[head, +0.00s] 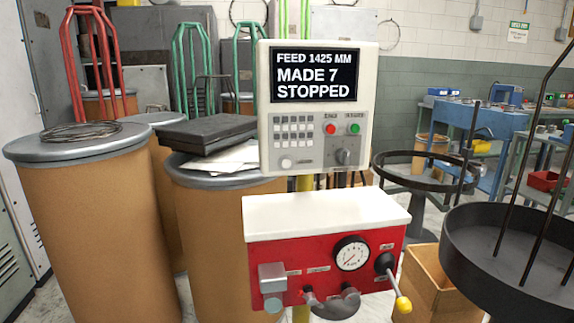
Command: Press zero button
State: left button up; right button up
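A pale control panel (319,108) stands upright on a yellow post near the middle of the head view. Its black screen (314,75) reads "FEED 1425 MM", "MADE 7", "STOPPED". Below the screen are a keypad (293,128) of small pale keys, a red button (331,129), a green button (354,128), a round pale button (286,163) and a dark selector knob (344,157). The small labels are too blurred to read, so I cannot tell which control is the zero button. Neither of my grippers is in view.
Below the panel is a red box (330,262) with a white top, a gauge (351,254) and a yellow-tipped lever (403,304). Brown drums (88,225) stand left. A black round tray (475,260) with upright rods is at right, near an open carton (428,275).

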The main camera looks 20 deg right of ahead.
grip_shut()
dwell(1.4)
